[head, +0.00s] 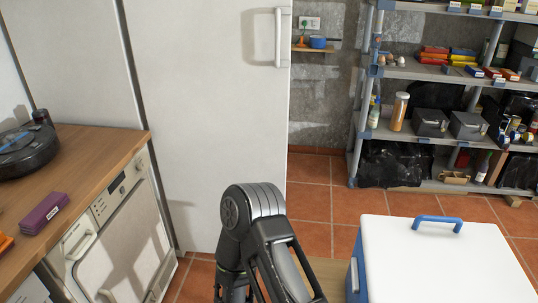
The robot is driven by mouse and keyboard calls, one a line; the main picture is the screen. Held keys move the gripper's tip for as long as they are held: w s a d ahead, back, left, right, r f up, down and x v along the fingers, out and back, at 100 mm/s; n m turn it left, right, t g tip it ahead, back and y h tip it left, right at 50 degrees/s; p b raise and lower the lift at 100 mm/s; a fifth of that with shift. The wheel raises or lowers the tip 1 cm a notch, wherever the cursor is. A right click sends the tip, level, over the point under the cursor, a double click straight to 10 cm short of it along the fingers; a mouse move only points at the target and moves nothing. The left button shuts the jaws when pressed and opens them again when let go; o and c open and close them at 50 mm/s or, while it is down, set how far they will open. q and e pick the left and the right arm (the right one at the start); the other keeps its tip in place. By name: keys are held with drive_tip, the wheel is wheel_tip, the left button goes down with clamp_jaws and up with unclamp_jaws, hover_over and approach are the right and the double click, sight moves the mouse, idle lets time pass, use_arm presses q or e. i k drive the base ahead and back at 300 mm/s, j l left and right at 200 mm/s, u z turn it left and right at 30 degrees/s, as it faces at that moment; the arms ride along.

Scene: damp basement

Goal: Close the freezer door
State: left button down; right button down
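A tall white door (210,110) fills the upper middle of the head view, with a vertical white handle (282,38) near its right edge. It appears to be the freezer door. A narrow dark gap runs down its left side, beside another white panel. I cannot tell from this angle whether the door is fully shut or ajar. One of my dark grey arm links rises at bottom centre, in front of the door's lower part, and hides some of the floor. Neither gripper shows in the head view.
A wooden counter (95,160) with a purple box (44,213) stands left, above a white front-loading machine (125,240). A white cooler box (440,262) with a blue handle is at lower right. Loaded grey shelves (420,72) stand behind. Tiled floor (310,200) lies open between.

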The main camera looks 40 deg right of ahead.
sight(214, 76)
drive_tip(key=k, duration=0.65)
drive_tip(key=z, duration=4.6)
drive_tip(key=i+j+u, duration=0.25)
drive_tip(key=i, duration=1.05)
drive_tip(key=i+j+u, duration=0.25)
drive_tip(key=i+u, duration=1.1)
drive_tip(key=i+l+u, duration=0.45)
drive_tip(key=i+j+u, duration=0.25)
drive_tip(key=i+u, duration=0.55)
drive_tip(key=i, duration=0.25)
drive_tip(key=i+l+u, duration=0.1)
drive_tip(key=i+u, duration=0.35)
drive_tip(key=i+l+u, duration=0.4)
drive_tip(key=i, duration=0.2)
drive_tip(key=i+j+u, duration=0.15)
drive_tip(key=u, duration=0.3)
drive_tip(key=i+j+u, duration=0.1)
drive_tip(key=i+u, duration=0.15)
drive_tip(key=u, duration=0.25)
drive_tip(key=i+u, duration=0.2)
drive_tip(key=u, duration=0.25)
drive_tip(key=i+l+u, duration=0.1)
drive_tip(key=u, duration=0.35)
drive_tip(key=i+l+u, duration=0.15)
drive_tip(key=i+u, duration=0.15)
drive_tip(key=u, duration=0.2)
